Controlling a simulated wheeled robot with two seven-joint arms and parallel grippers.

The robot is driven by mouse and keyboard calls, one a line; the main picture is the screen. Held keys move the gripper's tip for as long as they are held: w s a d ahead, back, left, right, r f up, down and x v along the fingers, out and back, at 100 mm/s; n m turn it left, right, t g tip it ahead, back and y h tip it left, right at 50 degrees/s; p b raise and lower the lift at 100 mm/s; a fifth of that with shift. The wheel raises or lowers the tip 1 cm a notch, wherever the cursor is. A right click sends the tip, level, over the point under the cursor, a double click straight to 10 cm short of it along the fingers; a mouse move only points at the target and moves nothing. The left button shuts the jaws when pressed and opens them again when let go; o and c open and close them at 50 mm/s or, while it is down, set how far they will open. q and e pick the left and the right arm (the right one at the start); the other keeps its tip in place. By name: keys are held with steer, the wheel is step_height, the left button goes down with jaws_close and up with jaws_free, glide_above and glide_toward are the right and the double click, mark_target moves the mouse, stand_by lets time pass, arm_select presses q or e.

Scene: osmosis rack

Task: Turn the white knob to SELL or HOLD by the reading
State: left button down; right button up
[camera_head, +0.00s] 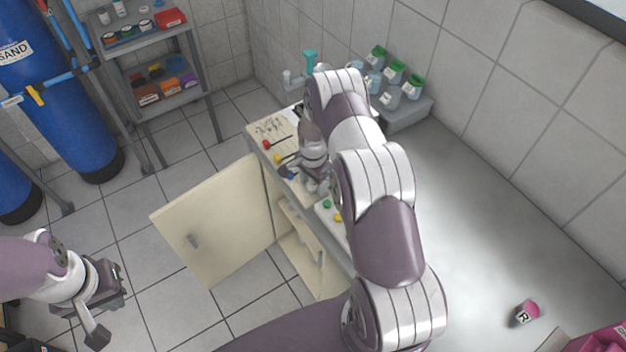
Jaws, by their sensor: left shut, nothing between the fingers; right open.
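A cream cabinet top (268,128) carries a row of coloured knobs or levers: a red one (267,145), a yellow one (278,159) and a green one (326,204). I cannot make out the white knob; my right arm and gripper cover part of the row. My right gripper (300,178) is open, low over the middle of this row beside a blue one (290,175). Whether it touches anything is unclear. My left gripper (99,326) is shut and empty at the lower left, over the floor. No reading is legible.
A cabinet door (215,222) stands open into the floor space. A small pink-capped jar (525,312) is on the wide grey counter (480,220). A shelf rack (150,40) and blue tanks (60,95) are at the left.

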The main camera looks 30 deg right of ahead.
steer(key=shift+w, duration=0.1)
steer(key=c, duration=1)
steer(key=shift+c, duration=0.2)
